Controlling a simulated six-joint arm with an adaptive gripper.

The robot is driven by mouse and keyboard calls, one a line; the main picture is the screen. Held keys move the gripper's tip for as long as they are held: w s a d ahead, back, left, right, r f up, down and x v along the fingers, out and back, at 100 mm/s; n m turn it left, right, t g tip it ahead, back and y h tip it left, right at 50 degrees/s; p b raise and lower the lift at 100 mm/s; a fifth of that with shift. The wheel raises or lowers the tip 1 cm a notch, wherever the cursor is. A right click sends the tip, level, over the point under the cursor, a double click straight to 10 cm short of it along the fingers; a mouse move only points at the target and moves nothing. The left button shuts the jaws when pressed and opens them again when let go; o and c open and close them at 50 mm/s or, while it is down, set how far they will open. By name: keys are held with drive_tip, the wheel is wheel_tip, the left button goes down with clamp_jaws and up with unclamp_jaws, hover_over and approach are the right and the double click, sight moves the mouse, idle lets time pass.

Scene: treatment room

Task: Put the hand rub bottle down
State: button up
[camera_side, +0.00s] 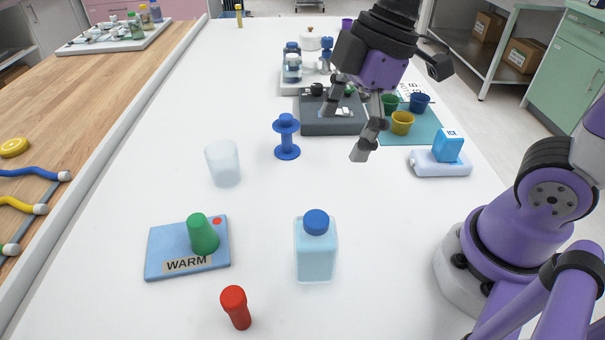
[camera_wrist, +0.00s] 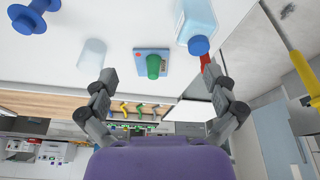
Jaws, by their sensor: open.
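The hand rub bottle (camera_side: 315,262), a clear pale-blue square bottle with a blue cap, stands upright on the white table at the front middle of the side view. It also shows at the top of the wrist view (camera_wrist: 198,18), with its cap towards me. My gripper (camera_side: 346,146) is open and empty, raised above the table well behind the bottle and apart from it. In the wrist view its two spread fingers (camera_wrist: 160,75) have nothing between them that they touch.
A grey tray (camera_side: 330,126) lies behind. The table between bottle and spool is clear.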

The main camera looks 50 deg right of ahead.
drive_tip(key=s+d+m+t+h, duration=0.2)
drive_tip(key=d+m, duration=0.6)
drive_tip(key=m, duration=0.4)
drive_tip(key=shift+d+f+t+h, duration=0.35)
drive_tip(key=shift+t+h, duration=0.15)
drive_tip(key=shift+t, duration=0.3)
